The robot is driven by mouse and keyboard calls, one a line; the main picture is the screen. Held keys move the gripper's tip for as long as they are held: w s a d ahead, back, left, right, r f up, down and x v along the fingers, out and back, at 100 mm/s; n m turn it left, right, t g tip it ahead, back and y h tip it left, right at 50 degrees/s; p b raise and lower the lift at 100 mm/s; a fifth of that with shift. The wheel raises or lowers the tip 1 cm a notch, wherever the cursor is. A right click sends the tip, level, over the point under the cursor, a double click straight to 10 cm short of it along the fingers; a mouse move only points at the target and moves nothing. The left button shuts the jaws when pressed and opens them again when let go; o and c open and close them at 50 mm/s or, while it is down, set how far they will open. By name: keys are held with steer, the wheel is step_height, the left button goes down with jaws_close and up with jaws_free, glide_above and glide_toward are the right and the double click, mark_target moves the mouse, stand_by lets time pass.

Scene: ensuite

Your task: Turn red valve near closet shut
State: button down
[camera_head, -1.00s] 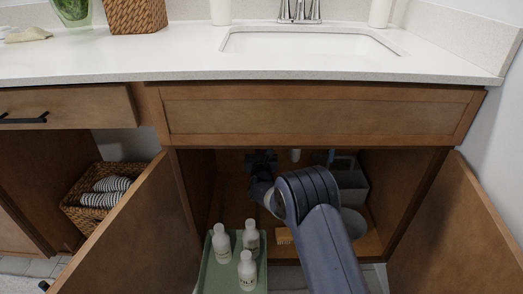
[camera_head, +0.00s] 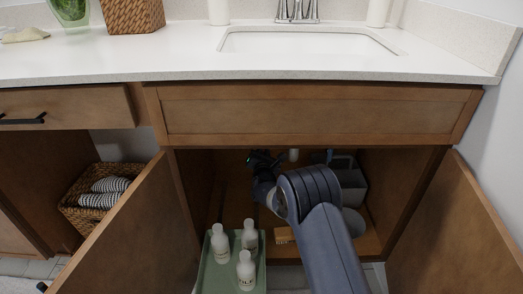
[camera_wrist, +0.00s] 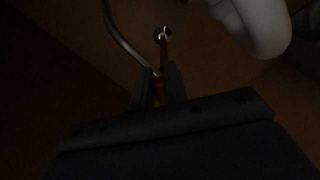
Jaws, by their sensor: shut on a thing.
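The red valve (camera_wrist: 160,84) shows in the dark wrist view, between the two fingers of my gripper (camera_wrist: 158,86). A thin stem runs up from it to a shiny round fitting (camera_wrist: 163,34) on the cabinet's back wall. My gripper is shut on the valve, and the fingers hide much of it. In the head view my gripper (camera_head: 262,160) is inside the open cabinet under the sink, at its upper left, dark and partly hidden by my own arm. The valve cannot be made out in the head view.
A curved hose (camera_wrist: 122,32) and a pale drain pipe (camera_wrist: 258,22) lie close to the gripper. Open doors (camera_head: 135,235) (camera_head: 450,225) flank the cabinet. A green tray (camera_head: 208,272) with white bottles stands at the front, and a grey caddy (camera_head: 350,185) at right.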

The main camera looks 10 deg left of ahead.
steer(key=m, duration=0.4)
steer(key=d+f+m, duration=0.1)
steer(key=m, duration=0.3)
steer(key=f+m, duration=0.1)
steer(key=m, duration=0.3)
steer(key=shift+w+d+f, duration=0.15)
steer(key=shift+d+f, duration=0.1)
steer(key=shift+m, duration=0.3)
steer(key=c, duration=1.4)
jaws_free()
steer(key=p+v, duration=0.3)
steer(key=v, duration=0.7)
steer(key=shift+s+p, duration=0.3)
steer(key=shift+s, duration=0.1)
